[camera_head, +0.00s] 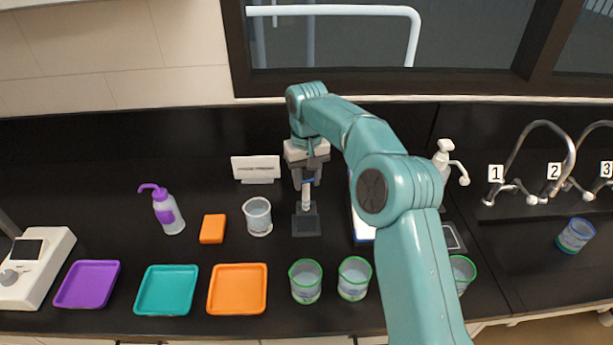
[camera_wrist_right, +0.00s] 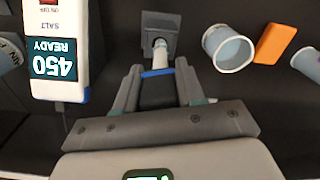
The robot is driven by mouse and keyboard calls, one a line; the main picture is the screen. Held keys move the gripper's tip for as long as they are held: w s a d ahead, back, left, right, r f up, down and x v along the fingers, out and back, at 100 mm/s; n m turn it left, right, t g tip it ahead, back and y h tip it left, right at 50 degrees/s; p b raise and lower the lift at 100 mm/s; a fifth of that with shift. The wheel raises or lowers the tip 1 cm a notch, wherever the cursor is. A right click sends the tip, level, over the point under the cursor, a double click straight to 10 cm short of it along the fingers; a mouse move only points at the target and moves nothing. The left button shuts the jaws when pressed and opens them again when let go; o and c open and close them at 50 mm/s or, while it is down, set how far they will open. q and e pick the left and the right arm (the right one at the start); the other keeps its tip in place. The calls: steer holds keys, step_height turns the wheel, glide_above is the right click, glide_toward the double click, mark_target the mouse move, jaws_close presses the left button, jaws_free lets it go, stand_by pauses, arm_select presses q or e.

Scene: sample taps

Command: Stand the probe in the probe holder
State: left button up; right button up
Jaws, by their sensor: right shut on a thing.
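My right gripper (camera_head: 307,173) points down at the back middle of the counter. It is shut on the probe (camera_head: 306,195), which also shows between the fingers in the right wrist view (camera_wrist_right: 158,74). The probe has a dark grip, a blue band and a pale lower end, and looks close to upright. The probe holder (camera_head: 306,226) is a dark stand with a square base, directly below the gripper; it also shows in the right wrist view (camera_wrist_right: 160,24). The probe's lower end meets the holder in both views; I cannot tell how deep it sits. My left gripper is not in view.
A clear cup (camera_head: 258,217) and an orange block (camera_head: 212,229) stand left of the holder. A meter reading 450 READY (camera_wrist_right: 55,58) lies close on its other side. Green-rimmed cups (camera_head: 305,283) and trays (camera_head: 237,289) line the front. A sign (camera_head: 256,168) stands behind.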

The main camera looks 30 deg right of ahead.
steer(key=shift+w+d+f+b, duration=0.1)
steer(key=shift+f+b, duration=0.25)
steer(key=shift+f, duration=0.35)
steer(key=shift+f+b, duration=0.4)
steer(key=shift+f, duration=0.2)
steer(key=shift+f+b, duration=1.05)
steer(key=shift+f, duration=0.9)
steer(key=shift+r, duration=0.1)
steer(key=o, duration=1.7)
steer(key=shift+c, duration=0.2)
step_height(320, 180, up, 7)
steer(key=p, duration=0.7)
